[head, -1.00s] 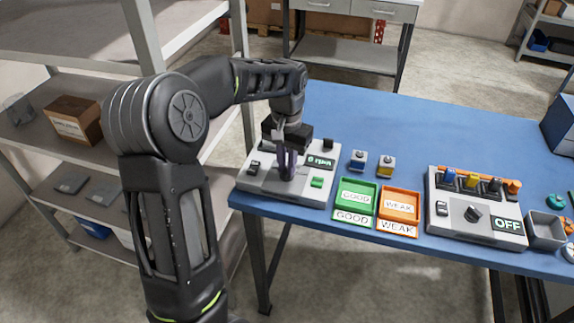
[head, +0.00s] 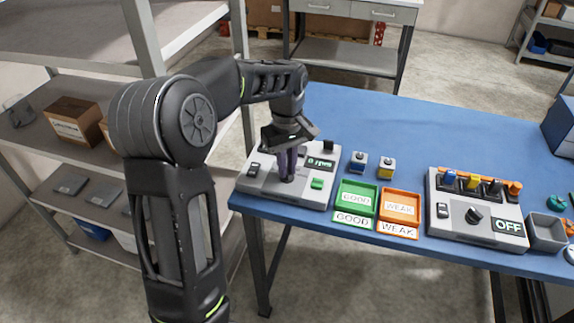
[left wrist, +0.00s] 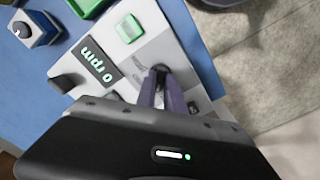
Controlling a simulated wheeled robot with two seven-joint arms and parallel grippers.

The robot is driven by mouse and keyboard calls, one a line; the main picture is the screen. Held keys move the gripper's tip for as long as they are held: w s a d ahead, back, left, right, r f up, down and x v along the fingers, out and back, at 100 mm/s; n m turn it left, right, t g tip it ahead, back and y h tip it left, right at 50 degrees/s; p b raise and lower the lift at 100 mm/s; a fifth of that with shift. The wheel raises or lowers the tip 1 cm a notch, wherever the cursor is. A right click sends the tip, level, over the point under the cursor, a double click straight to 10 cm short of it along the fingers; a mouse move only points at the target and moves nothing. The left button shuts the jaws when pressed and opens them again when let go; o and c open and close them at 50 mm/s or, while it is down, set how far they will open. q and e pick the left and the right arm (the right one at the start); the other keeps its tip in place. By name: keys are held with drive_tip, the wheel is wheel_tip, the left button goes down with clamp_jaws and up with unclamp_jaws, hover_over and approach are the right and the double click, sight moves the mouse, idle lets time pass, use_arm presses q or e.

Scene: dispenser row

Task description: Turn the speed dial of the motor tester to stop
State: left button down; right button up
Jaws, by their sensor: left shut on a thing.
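The motor tester (head: 262,190) is a light grey box at the left end of the blue table. Its small display (head: 320,163) shows in the left wrist view too (left wrist: 100,66), where it reads 0 rpm. A green button (head: 317,184) sits near its front edge. My left gripper (head: 287,178) points down at the middle of the panel. In the left wrist view its fingers (left wrist: 161,75) are closed on the dark speed dial (left wrist: 160,69), which they mostly hide. The dial's pointer cannot be made out. My right gripper is not in view.
Right of the tester are two small motors (head: 359,162) (head: 386,168), a green GOOD tray (head: 344,204) and an orange WEAK tray (head: 384,209). Further right is another grey device (head: 460,226) reading OFF, beside a grey bin (head: 545,231). The table's back middle is clear.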

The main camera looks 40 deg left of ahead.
use_arm(q)
drive_tip(key=shift+n, duration=1.6)
drive_tip(key=c, duration=1.4)
unclamp_jaws()
drive_tip(key=shift+c, duration=0.2)
drive_tip(key=shift+r, duration=0.15)
wheel_tip(320, 180, up, 8)
drive_tip(key=shift+f, duration=0.2)
